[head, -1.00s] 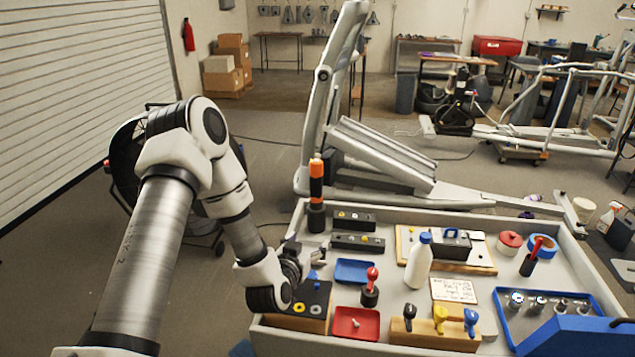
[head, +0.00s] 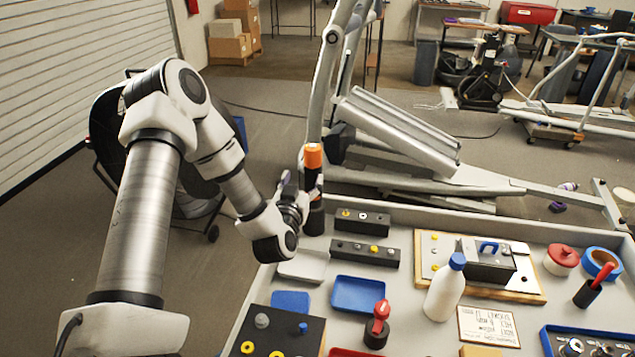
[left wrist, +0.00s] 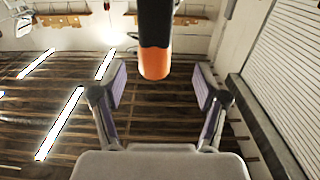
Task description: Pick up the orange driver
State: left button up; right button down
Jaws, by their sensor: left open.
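The orange driver (head: 313,157) stands upright in a dark holder (head: 315,219) at the back left of the workbench tray. Its top is orange and its lower part black. My left gripper (head: 300,186) is beside it at the height of the handle, with its fingers spread around or just next to the driver. In the left wrist view the driver (left wrist: 154,45) hangs in from the top, centred ahead of the open fingers of my left gripper (left wrist: 160,88). The fingers do not visibly press on it. My right gripper is not in view.
Two black blocks with small parts (head: 364,252) lie right of the holder. A blue tray (head: 358,294), a red-topped tool (head: 377,328) and a white bottle (head: 444,290) stand nearer. The grey exercise machine frame (head: 400,130) rises behind the tray.

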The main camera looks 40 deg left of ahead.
aim_at(311, 172)
pick_arm(q)
jog(key=shift+w+f+b, duration=0.1)
jog(key=shift+f+b, duration=0.2)
jog(key=shift+f, duration=0.3)
jog(key=shift+w+a, duration=0.15)
jog(key=shift+w, duration=0.1)
jog(key=x, duration=0.2)
jog(key=p+x, duration=0.1)
jog(key=x, duration=0.1)
jog(key=p+x, duration=0.1)
jog(key=x, duration=0.2)
jog(key=shift+w+d+f, duration=0.2)
jog(key=shift+w+d, duration=0.05)
jog(key=shift+w, duration=0.05)
jog(key=shift+w+a+f, duration=0.1)
jog(key=shift+w, duration=0.1)
jog(key=shift+s, duration=0.15)
jog(key=c, duration=0.7)
grip_shut()
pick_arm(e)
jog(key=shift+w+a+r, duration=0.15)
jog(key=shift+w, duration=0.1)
